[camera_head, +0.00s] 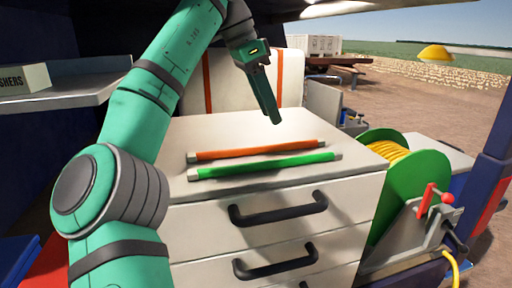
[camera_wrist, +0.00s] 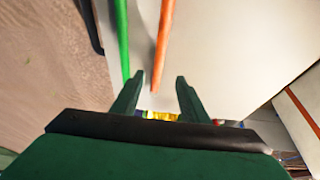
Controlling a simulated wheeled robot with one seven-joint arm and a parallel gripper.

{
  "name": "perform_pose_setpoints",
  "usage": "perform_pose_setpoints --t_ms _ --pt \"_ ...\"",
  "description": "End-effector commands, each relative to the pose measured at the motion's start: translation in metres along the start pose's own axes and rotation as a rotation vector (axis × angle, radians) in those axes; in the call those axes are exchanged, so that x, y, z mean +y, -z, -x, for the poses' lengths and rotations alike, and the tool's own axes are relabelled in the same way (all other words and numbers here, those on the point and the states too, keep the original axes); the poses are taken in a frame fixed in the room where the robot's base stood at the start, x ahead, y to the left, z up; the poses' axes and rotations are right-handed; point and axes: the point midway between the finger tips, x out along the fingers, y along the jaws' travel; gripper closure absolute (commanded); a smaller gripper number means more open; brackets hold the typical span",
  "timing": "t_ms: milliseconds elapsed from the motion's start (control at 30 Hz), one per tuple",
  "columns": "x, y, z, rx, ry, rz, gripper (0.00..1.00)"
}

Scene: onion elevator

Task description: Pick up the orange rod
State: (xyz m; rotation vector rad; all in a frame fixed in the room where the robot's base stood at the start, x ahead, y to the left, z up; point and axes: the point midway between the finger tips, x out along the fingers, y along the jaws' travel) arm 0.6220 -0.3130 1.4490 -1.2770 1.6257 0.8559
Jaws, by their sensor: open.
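The orange rod (camera_head: 256,149) lies on the white top of the drawer cabinet (camera_head: 225,128), with metal-coloured ends. In the wrist view the orange rod (camera_wrist: 163,45) runs from the top edge down to just beyond the gap between my fingers. My gripper (camera_head: 273,120) is above the cabinet top, behind the rod and near its right half. The wrist view shows my gripper (camera_wrist: 155,84) with its two fingers apart and nothing between them. The rod is apart from both fingers.
A green rod (camera_head: 264,166) lies in front of the orange rod, nearly parallel; it also shows in the wrist view (camera_wrist: 122,40). A green reel (camera_head: 410,185) with yellow hose stands right of the cabinet. A white case (camera_head: 228,88) stands behind. The cabinet top is otherwise clear.

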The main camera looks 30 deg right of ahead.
Motion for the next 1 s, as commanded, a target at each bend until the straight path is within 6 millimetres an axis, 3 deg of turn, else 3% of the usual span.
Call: perform_pose_setpoints --t_ms 200,467,733,1000 --pt "0.0 0.001 -0.027 0.001 -0.001 -0.002 0.59" --pt "0.001 0.003 -0.04 0.001 0.0 -0.001 0.59" --pt "0.001 0.007 -0.075 0.001 0.0 0.0 0.59" --pt "0.001 0.007 -0.086 0.001 0.003 0.002 0.59"
